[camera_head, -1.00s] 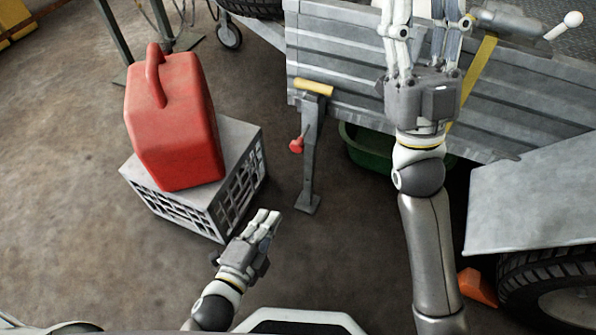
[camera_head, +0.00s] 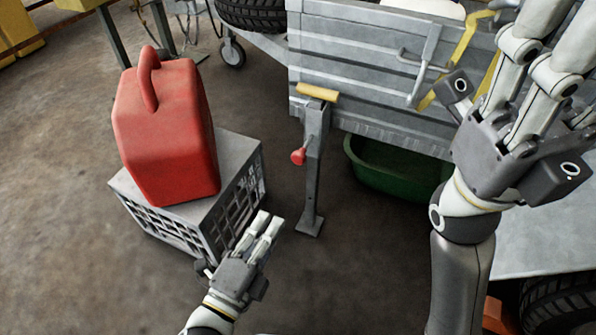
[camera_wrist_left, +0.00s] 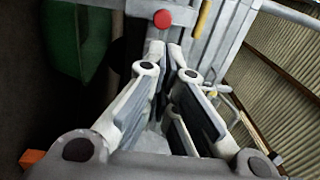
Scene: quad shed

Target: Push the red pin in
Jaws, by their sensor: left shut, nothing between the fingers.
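The red pin (camera_head: 298,156) is a round red knob on a short stem at the left side of the grey upright leg (camera_head: 315,165). Its stem meets the leg. My left gripper (camera_head: 268,220) is shut and empty, below and left of the pin in the head view, pointing up toward the leg. In the left wrist view, the red pin (camera_wrist_left: 162,18) shows at the top, just beyond the fingertips (camera_wrist_left: 163,48), apart as far as I can see. My right gripper (camera_head: 510,150) is raised at the right; its fingertips run out of frame.
A red fuel can (camera_head: 165,135) stands on a grey crate (camera_head: 240,160) left of the leg. A green tub (camera_head: 395,185) lies under the grey trailer side (camera_head: 350,70). A yellow handle (camera_head: 317,92) tops the leg. Bare floor (camera_head: 60,180) lies at the left.

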